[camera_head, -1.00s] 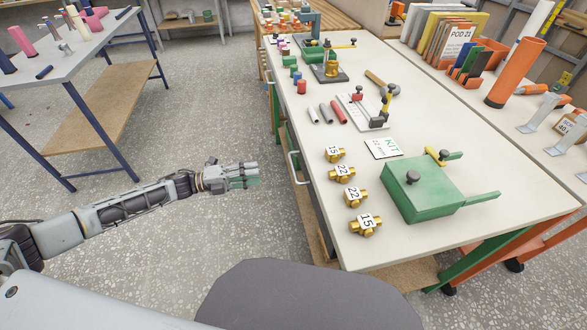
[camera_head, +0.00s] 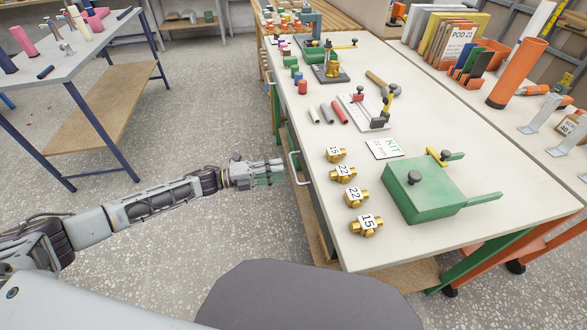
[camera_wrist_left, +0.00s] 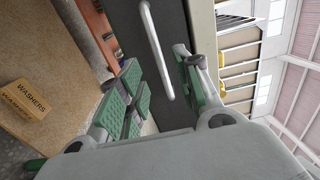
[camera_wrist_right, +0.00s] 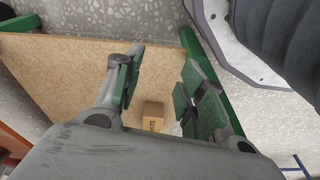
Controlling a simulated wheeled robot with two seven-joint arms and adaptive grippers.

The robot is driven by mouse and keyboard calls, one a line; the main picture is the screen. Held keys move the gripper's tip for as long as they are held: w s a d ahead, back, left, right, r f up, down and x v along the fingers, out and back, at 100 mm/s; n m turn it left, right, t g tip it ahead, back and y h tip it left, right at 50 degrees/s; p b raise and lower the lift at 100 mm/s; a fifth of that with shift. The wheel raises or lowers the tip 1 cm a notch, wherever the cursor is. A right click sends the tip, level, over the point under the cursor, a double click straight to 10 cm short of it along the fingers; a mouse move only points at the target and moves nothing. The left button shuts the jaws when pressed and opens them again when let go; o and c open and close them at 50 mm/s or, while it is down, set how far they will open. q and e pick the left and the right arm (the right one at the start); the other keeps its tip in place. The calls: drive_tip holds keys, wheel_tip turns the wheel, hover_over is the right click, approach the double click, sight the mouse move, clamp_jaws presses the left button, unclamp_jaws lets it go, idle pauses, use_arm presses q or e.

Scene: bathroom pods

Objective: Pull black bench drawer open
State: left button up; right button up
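The black bench drawer shows as a dark front (camera_wrist_left: 130,25) with a pale bar handle (camera_wrist_left: 155,45) in the left wrist view. In the head view the handle (camera_head: 294,168) stands out from the bench's left side, and the drawer front is mostly hidden under the top. The drawer looks shut. My left gripper (camera_head: 278,172) is open, just left of the handle; in the left wrist view its green-padded fingers (camera_wrist_left: 160,88) are spread, with the handle's near end between them. Contact cannot be told. My right gripper (camera_wrist_right: 158,85) is open and empty in the right wrist view, above a wooden shelf.
The bench top (camera_head: 300,230) holds brass fittings (camera_head: 342,173), a green box (camera_head: 425,195) and a KIT card (camera_head: 384,149). A washers box (camera_wrist_left: 24,100) sits on the lower shelf. Open floor lies left of the bench, with a side table (camera_head: 95,40) beyond.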

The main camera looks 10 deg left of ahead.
sight(293, 167)
use_arm(q)
drive_tip(key=shift+x, duration=3)
clamp_jaws()
